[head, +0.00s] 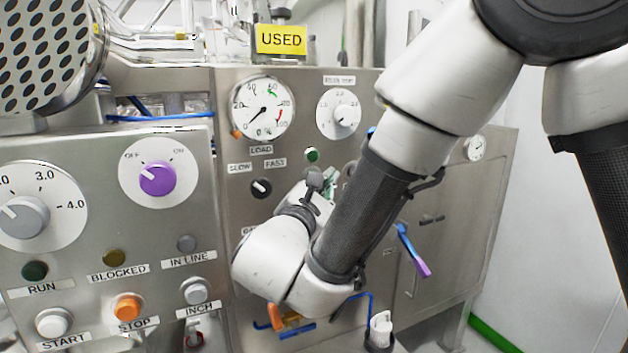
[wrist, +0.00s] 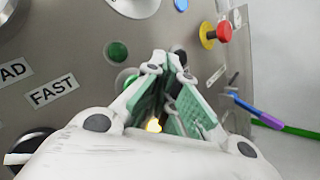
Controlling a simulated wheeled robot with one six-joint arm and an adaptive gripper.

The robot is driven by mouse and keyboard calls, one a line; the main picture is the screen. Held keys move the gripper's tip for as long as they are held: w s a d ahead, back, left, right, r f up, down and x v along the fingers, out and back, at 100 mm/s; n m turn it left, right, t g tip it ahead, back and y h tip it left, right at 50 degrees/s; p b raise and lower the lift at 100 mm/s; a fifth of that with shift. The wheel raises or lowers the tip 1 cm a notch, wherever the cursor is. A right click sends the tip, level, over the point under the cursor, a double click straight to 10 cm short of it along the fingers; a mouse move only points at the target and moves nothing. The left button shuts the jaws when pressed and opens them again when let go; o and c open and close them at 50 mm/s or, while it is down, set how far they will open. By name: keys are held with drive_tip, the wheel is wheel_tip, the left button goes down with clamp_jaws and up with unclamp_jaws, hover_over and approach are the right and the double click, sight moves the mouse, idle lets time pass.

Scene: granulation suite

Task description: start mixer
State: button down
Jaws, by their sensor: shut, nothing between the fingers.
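My gripper (head: 328,178) is in front of the middle steel panel (head: 235,255), right of the black SLOW/FAST selector (head: 261,188). In the wrist view its green-padded fingers (wrist: 165,62) are shut and empty, pointing at the panel. A green round button or lamp (wrist: 117,52) is just left of the fingertips. A pale ring with green (wrist: 124,78) is partly hidden behind the left finger. I cannot tell whether the fingertips touch the panel. The nearer left panel has a white START button (head: 54,322).
The left panel also has an orange STOP button (head: 128,308), an INCH button (head: 195,292) and a purple OFF/ON knob (head: 158,180). A red mushroom button (wrist: 222,32) is right of my fingers. A blue and purple lever (head: 413,252) sticks out lower right.

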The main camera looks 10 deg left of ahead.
drive_tip(key=shift+w+a, duration=0.35)
drive_tip(key=shift+w, duration=0.2)
idle(1.1)
drive_tip(key=shift+w+a, duration=0.25)
drive_tip(key=shift+w, duration=0.1)
drive_tip(key=shift+w+a, duration=0.2)
drive_tip(key=shift+w, duration=0.15)
idle(0.6)
drive_tip(key=shift+s, duration=0.1)
drive_tip(key=shift+s+d, duration=0.45)
drive_tip(key=shift+s, duration=0.15)
idle(0.3)
drive_tip(key=s+d, duration=0.2)
drive_tip(key=s, duration=0.2)
drive_tip(key=shift+s+d, duration=0.1)
drive_tip(key=shift+d, duration=0.3)
